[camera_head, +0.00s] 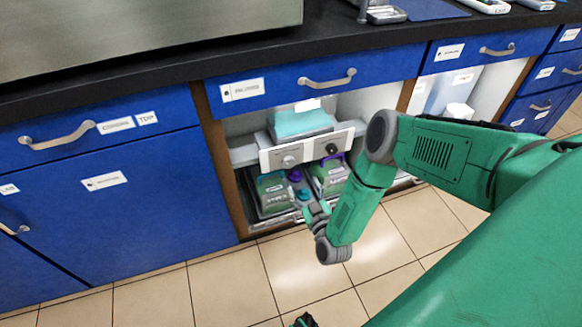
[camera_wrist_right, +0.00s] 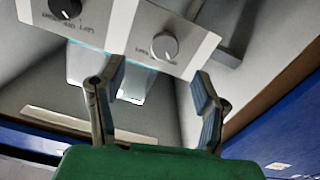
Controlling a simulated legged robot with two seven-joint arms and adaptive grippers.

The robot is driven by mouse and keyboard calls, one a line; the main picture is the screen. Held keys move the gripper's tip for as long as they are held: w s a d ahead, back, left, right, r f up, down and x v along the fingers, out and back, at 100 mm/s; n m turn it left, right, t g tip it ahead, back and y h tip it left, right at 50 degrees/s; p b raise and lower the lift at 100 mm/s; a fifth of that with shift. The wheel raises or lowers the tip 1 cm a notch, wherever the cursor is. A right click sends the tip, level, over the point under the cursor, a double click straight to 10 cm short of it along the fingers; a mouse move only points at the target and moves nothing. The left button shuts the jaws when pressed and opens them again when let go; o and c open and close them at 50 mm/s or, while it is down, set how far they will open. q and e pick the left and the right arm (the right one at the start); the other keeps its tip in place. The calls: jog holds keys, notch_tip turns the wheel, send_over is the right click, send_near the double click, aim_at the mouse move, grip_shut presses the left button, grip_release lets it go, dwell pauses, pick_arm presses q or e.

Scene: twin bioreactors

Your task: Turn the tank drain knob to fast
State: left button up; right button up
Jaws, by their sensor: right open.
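A white control panel (camera_head: 308,149) stands in the open cabinet bay under the counter. It carries a grey-white knob (camera_head: 290,161) on its left and a black knob (camera_head: 332,148) on its right. In the right wrist view the panel appears turned over, with the light knob (camera_wrist_right: 164,46) near the middle and the black knob (camera_wrist_right: 65,9) at the upper left. The lettering is too small to read surely. My right gripper (camera_head: 298,183) is open and empty just below the panel; its fingertips (camera_wrist_right: 160,80) are on either side below the light knob, apart from it.
Blue drawers (camera_head: 250,88) and the dark countertop (camera_head: 200,57) overhang the bay.

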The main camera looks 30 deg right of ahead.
aim_at(289, 165)
jog(key=b+x, duration=0.1)
jog(key=x, duration=0.2)
jog(key=a+b+x, duration=0.1)
jog(key=x, duration=0.2)
jog(key=b+x, duration=0.1)
jog(key=x, duration=0.2)
jog(key=shift+w+a+r, duration=0.15)
jog(key=shift+w, duration=0.15)
jog(key=shift+w+d, duration=0.45)
jog(key=shift+d, duration=0.05)
jog(key=shift+a, duration=0.2)
pick_arm(q)
jog(key=f, duration=0.2)
jog(key=a+f, duration=0.1)
jog(key=f, duration=0.1)
pick_arm(e)
jog(key=shift+a, duration=0.15)
jog(key=c, duration=1.2)
